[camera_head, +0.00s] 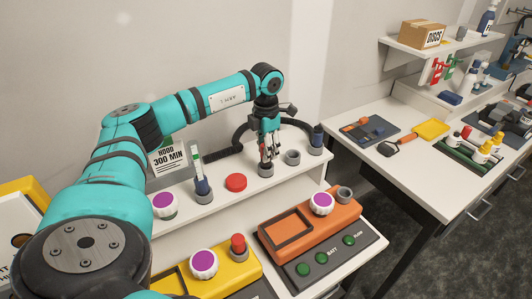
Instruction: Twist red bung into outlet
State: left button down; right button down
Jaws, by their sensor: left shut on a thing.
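My left gripper (268,158) points down at the back shelf, just over a grey ring holder (266,170). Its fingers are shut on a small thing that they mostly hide. Some red shows at the fingers, but I cannot tell if it is a bung. A red bung (238,242) stands in a grey collar on the yellow unit (224,280). The orange unit (300,243) has a grey ring outlet (344,194) at its right back corner, with nothing seen in it. My right gripper is not in view.
A red disc (236,182), an empty-looking grey ring (293,157) and dark-blue-based holders (202,187) (317,137) line the back shelf. Purple-topped white knobs (321,203) (204,263) stand on the units. A side bench (385,170) holds tools and bottles.

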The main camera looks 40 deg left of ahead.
pick_arm(q)
jog(key=shift+r+p, duration=1.05)
jog(key=shift+r, duration=0.4)
